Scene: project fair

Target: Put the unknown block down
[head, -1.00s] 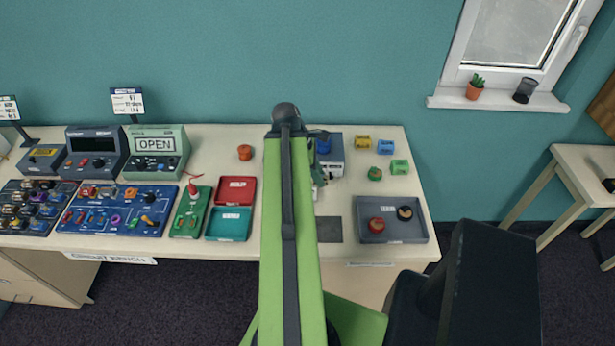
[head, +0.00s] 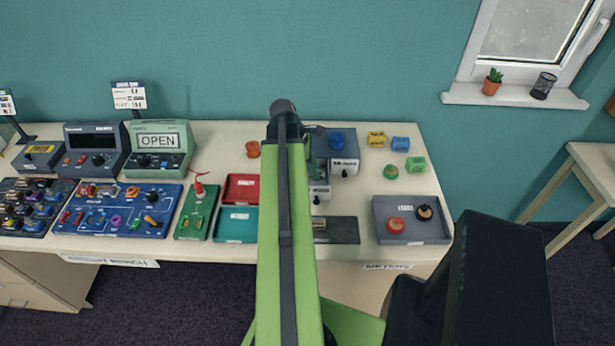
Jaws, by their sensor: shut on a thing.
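My green arm (head: 284,240) stands upright through the middle of the head view and covers part of the bench. My gripper is not recognisable; it seems hidden behind the arm. I cannot make out the unknown block for certain. A small light-and-dark thing (head: 319,224) shows at the arm's right edge, over the left part of a dark mat (head: 345,231). Whether it touches the mat is unclear. A grey piece (head: 319,190) shows just above it, partly covered by the arm.
A grey tray (head: 399,239) with a red and a black round piece is right of the mat. Coloured blocks (head: 400,144) are at back right. Red (head: 241,187) and teal (head: 236,225) trays lie left of the arm.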

